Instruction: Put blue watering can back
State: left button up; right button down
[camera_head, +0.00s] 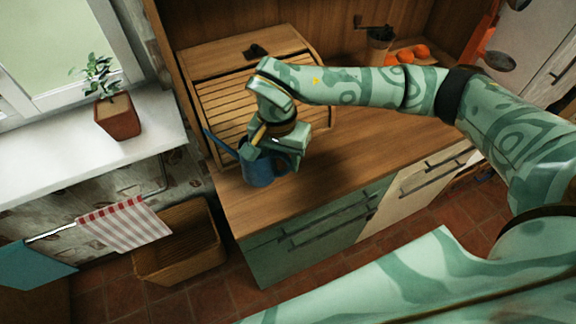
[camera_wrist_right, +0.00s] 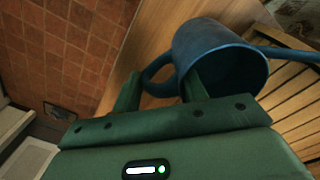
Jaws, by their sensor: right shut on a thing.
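The blue watering can (camera_head: 262,171) is at the left end of the wooden counter, in front of the roll-top bread box. Its thin spout points up and left. My right gripper (camera_head: 272,146) is over the can and shut on it. In the right wrist view the can (camera_wrist_right: 212,48) shows its open top and a loop handle (camera_wrist_right: 154,78) between the two green fingers, at the handle side. The can looks roughly upright; I cannot tell whether its base touches the counter. My left gripper is out of view.
The bread box (camera_head: 222,100) stands close behind the can. A potted plant (camera_head: 117,117) sits on the white windowsill (camera_head: 50,165). A coffee grinder (camera_head: 378,45) and oranges (camera_head: 421,51) are at the back right. A wooden crate (camera_head: 180,262) stands on the floor, lower left. The counter's middle (camera_head: 350,150) is clear.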

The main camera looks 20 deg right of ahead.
jog(key=f, duration=0.1)
jog(key=d+f, duration=0.1)
jog(key=f, duration=0.1)
jog(key=d+f, duration=0.1)
jog(key=shift+w+f+b, duration=0.35)
jog(key=shift+f, duration=0.4)
jog(key=shift+f, duration=0.1)
jog(key=c, duration=0.8)
grip_release()
jog(key=shift+o, duration=0.2)
notch_tip(320, 180, up, 12)
jog(key=p, duration=0.1)
jog(key=shift+w+a+p, duration=0.2)
jog(key=shift+p, duration=0.1)
